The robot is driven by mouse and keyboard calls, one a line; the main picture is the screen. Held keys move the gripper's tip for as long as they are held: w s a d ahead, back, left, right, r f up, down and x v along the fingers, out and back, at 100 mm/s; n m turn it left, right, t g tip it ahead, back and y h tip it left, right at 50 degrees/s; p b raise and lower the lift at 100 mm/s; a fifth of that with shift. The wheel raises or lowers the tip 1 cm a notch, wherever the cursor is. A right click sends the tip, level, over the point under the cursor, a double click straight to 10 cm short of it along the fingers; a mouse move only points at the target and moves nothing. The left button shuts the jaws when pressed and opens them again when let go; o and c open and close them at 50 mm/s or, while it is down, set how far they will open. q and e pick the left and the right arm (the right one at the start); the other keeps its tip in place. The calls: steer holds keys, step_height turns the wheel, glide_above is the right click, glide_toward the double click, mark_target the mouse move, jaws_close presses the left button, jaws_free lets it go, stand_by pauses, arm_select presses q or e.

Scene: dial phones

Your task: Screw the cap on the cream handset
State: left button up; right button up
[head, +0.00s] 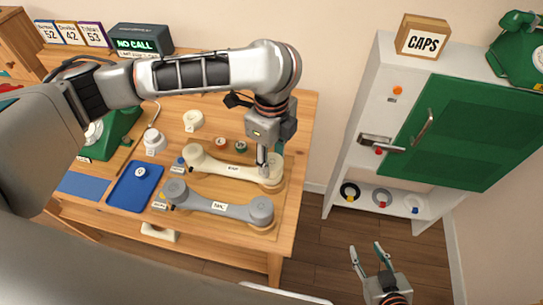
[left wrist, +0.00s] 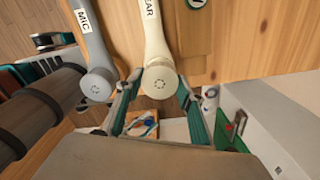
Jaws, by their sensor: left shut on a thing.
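The cream handset (head: 228,169), labelled EAR, lies on the wooden table with its right round end under my left gripper (head: 263,172). In the left wrist view, the cream cap (left wrist: 158,84) is the round face with small holes at the end of the cream handset (left wrist: 156,35). My left gripper (left wrist: 158,104) is shut on this round end, one finger on each side. The seam between cap and handset is too small to tell. My right gripper (head: 370,255) is open and empty, off the table at the lower right.
A grey handset (head: 222,206) lies close beside the cream one in front. A blue tray (head: 136,186), a cream ring-shaped part (head: 193,120) and small round pieces are on the table. A cabinet with a green door (head: 445,135) stands right, with a CAPS box (head: 423,36) on top.

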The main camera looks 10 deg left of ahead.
arm_select(q)
steer(key=shift+p, duration=0.65)
stand_by(0.5)
steer(key=shift+p, duration=0.8)
steer(key=shift+f, duration=0.6)
stand_by(0.4)
steer(key=o, duration=0.9)
step_height(320, 180, up, 12)
